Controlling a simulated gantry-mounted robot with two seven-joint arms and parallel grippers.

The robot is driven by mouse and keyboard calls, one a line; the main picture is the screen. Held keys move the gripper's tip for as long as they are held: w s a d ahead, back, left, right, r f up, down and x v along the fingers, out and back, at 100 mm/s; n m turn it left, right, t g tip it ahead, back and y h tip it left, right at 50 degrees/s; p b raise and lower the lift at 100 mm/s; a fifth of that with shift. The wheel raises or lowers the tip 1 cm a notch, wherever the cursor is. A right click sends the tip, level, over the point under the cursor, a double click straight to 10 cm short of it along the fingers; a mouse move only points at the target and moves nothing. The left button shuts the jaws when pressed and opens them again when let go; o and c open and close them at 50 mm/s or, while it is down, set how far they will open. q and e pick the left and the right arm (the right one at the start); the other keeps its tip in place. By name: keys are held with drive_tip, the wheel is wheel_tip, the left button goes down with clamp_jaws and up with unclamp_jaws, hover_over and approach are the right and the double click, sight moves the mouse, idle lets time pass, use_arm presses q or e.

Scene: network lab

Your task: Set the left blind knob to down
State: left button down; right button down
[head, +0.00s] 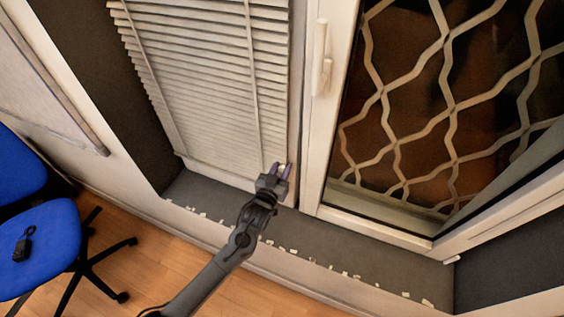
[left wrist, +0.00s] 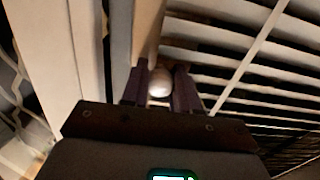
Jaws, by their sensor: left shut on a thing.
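The left blind knob (left wrist: 160,82) is a small, pale, rounded knob. In the left wrist view it sits between the two dark fingers of my left gripper (left wrist: 160,88), which is shut on it. In the head view my left gripper (head: 282,172) is at the lower right corner of the white slatted blind (head: 200,80), just above the grey sill. The knob is mostly hidden by the fingers there. The blind's slats also show in the left wrist view (left wrist: 240,70). My right gripper is not in view.
A white window frame with a handle (head: 321,55) stands right of the blind, with a patterned grille (head: 450,100) behind its glass. The grey sill (head: 340,255) has pale flakes along its front edge. A blue office chair (head: 45,250) stands at the lower left.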

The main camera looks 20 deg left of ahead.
use_arm(q)
wheel_tip(320, 180, down, 2)
drive_tip(key=shift+f+b, duration=0.1)
drive_tip(key=shift+b, duration=0.25)
drive_tip(key=shift+f, duration=0.2)
drive_tip(key=shift+s+f, duration=0.1)
drive_tip(key=c, duration=1.2)
unclamp_jaws()
drive_tip(key=shift+c, duration=0.2)
drive_tip(key=o, duration=0.4)
drive_tip(key=shift+c, duration=0.2)
drive_tip(key=shift+r, duration=0.2)
drive_tip(key=s+p, duration=0.1)
drive_tip(key=s, duration=0.9)
drive_tip(key=shift+s+a, duration=0.25)
drive_tip(key=shift+s, duration=0.05)
